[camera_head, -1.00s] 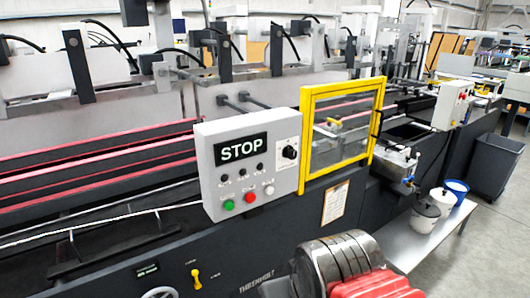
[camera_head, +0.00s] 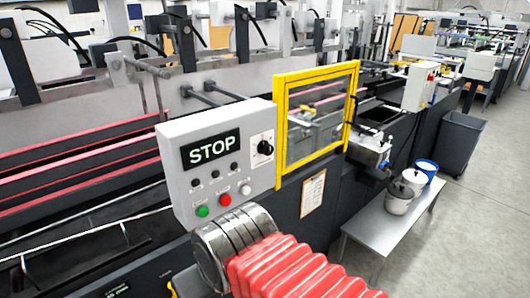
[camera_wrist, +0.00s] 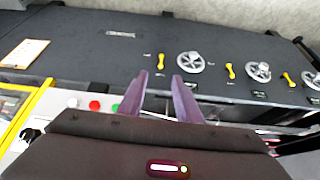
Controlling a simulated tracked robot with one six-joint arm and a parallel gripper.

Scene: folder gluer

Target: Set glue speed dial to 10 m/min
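A black rotary dial (camera_head: 265,148) on a white plate sits at the upper right of the grey STOP control panel (camera_head: 177,145). Its scale is too small to read, and I cannot tell whether it is the glue speed dial. In the wrist view a black knob (camera_wrist: 32,133) shows at the lower left, partly cut by my gripper body. My gripper (camera_wrist: 160,78) has two purple fingers standing apart with nothing between them. It points at the machine's dark side, off to the side of the panel's buttons. The head view does not show the fingers.
A yellow-framed guard window (camera_head: 316,112) stands right of the panel. A white box with buttons (camera_head: 420,87) is farther along. Handwheels (camera_wrist: 190,62) and yellow levers (camera_wrist: 231,71) line the machine's side.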

